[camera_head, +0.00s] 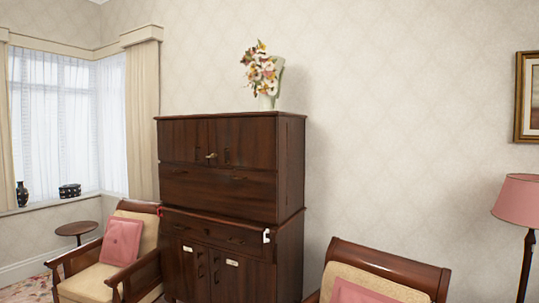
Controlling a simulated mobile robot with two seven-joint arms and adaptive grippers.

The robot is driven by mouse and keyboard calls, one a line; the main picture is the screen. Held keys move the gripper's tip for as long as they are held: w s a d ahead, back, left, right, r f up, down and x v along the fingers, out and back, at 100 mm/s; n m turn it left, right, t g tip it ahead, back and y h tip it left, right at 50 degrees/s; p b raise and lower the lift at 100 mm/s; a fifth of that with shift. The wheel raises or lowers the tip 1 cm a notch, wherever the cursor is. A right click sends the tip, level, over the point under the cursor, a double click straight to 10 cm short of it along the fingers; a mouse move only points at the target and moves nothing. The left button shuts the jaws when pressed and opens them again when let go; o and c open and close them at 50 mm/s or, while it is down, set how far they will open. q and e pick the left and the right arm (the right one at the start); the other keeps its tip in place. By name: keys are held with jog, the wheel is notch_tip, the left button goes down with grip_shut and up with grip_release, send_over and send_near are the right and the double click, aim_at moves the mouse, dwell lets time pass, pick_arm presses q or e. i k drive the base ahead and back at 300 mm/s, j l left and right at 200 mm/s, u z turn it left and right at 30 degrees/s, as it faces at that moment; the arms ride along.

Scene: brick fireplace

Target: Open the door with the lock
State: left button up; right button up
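A dark brown wooden cabinet (225,190) stands against the wall in the middle of the head view. Its upper part has a pair of closed doors (185,140) with dark handles. A small light-coloured piece (211,156), possibly a lock or key, sits near the seam between these upper doors. The lower part has closed doors (232,285) with two small pale plates. A small white item (266,236) is at the cabinet's right front edge, and a small red one is at the left edge. Neither of my grippers shows.
A wooden armchair with a pink cushion (122,240) stands at the cabinet's left. Another armchair (385,270) is at the lower right. A flower vase (265,80) stands on the cabinet. A pink lamp (517,203) is at far right, a small round table (77,228) at left.

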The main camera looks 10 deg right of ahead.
aim_at(246, 141)
jog(key=i+j+z, duration=0.3)
jog(key=i, duration=0.3)
jog(key=i+j+z, duration=0.35)
jog(key=i, duration=0.2)
jog(key=i+j+z, duration=0.1)
jog(key=i+j, duration=0.85)
